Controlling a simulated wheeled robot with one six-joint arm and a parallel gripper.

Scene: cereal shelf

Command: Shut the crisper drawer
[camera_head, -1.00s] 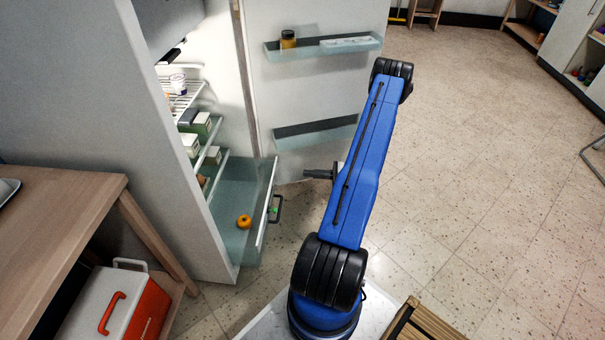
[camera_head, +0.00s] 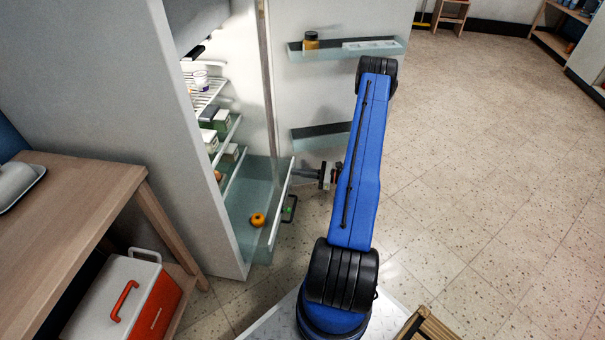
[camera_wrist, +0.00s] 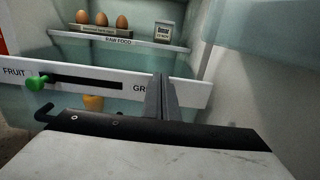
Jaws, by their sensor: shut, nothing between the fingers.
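The crisper drawer (camera_head: 281,205) is pulled out of the open fridge, with an orange fruit or vegetable (camera_head: 258,219) inside. Its dark handle (camera_head: 289,209) is on the front.
The fridge door with its shelves (camera_head: 345,47) stands open behind the drawer. A wooden table (camera_head: 75,205) is at left, with a red and white cooler (camera_head: 125,300) below. Eggs (camera_wrist: 102,19) sit on a shelf above the drawer.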

